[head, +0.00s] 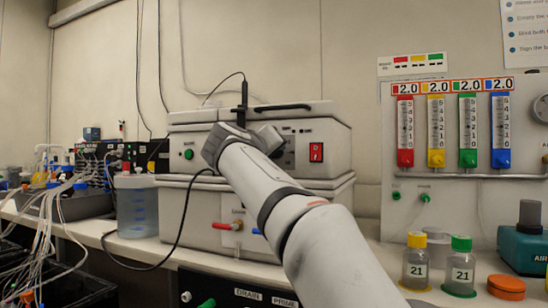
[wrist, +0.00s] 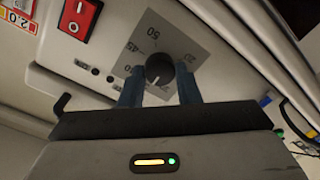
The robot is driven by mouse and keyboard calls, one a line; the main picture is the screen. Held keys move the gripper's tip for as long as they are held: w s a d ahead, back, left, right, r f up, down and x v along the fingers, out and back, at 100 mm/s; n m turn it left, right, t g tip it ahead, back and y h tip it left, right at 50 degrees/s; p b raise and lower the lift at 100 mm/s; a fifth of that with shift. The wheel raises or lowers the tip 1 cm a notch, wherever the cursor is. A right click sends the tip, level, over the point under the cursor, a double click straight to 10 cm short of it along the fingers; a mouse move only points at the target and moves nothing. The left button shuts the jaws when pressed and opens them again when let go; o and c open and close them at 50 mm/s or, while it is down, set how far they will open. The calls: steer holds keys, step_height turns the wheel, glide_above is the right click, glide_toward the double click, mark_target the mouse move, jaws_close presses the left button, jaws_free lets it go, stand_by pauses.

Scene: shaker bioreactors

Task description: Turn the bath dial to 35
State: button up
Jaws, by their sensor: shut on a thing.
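The bath dial (wrist: 159,68) is a round black knob on a grey scale plate (wrist: 196,35) in the wrist view. The numbers 50, 45 and 20 can be read there; others are hidden or too small. My gripper (wrist: 160,80) is shut on the dial, with one blue finger on each side of it. A pale mark shows near the knob's lower edge; I cannot tell its exact setting. In the head view the bath (head: 335,140) is a pale grey box, and my arm hides the dial and fingers.
A red switch (head: 316,152) sits right of my wrist on the bath front, and a green button (head: 188,154) left. A red-handled valve (head: 236,226) is below. A plastic jug (head: 136,208) stands left; capped bottles (head: 416,262) stand right on the bench.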

steer(key=shift+f, duration=0.2)
stand_by(0.3)
steer(key=o, duration=1)
steer(key=shift+r, duration=0.15)
steer(key=shift+c, duration=0.2)
steer(key=v, duration=0.7)
steer(key=shift+s, duration=0.35)
